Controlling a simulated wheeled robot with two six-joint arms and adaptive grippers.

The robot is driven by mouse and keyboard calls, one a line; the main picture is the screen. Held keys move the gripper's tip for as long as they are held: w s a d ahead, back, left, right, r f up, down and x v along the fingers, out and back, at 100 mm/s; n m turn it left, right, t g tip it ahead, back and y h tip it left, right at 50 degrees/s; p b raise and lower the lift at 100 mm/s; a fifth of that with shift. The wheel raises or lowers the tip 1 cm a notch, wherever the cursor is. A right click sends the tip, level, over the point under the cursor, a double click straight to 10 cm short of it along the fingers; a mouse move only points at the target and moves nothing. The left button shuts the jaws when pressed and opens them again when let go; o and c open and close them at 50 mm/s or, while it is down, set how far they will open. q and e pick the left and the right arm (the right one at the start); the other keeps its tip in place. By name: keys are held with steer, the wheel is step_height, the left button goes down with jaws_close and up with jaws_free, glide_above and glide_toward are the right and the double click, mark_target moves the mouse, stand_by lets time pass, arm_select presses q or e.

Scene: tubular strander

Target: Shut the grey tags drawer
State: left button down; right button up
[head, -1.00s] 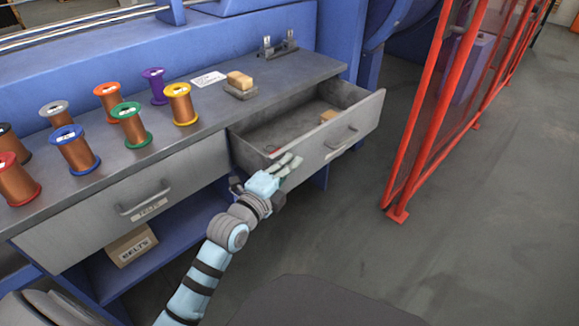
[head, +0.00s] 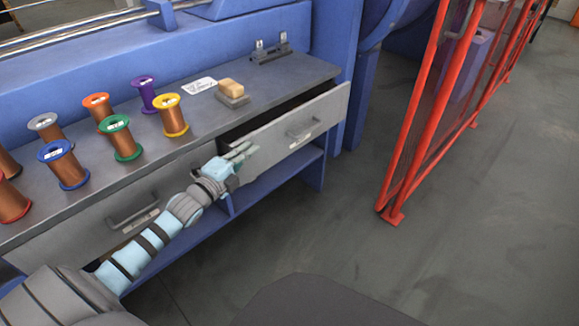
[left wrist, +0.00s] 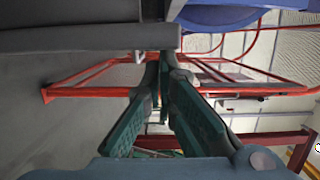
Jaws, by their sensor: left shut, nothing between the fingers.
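The grey tags drawer (head: 296,131) is the right-hand drawer under the grey bench top. In the head view it stands partly open, with a dark gap behind its front panel and a bar handle on its face. My left gripper (head: 245,152) is shut and empty, its fingers at the left part of the drawer front. I cannot tell whether they touch it. In the left wrist view the shut fingers (left wrist: 163,65) point ahead just under a grey edge. The drawer's label is not readable. My right gripper is not in view.
Several wire spools, such as a yellow one (head: 171,115), stand on the bench top (head: 285,84). A second drawer (head: 80,226) at the left looks shut. A red mesh fence (head: 425,120) stands at the right, with open floor in front.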

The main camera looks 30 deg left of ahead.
arm_select(q)
steer(key=shift+w+a, duration=0.35)
steer(key=shift+a, duration=0.55)
steer(key=shift+r, duration=0.1)
steer(key=shift+s, duration=0.1)
steer(key=shift+d, duration=0.15)
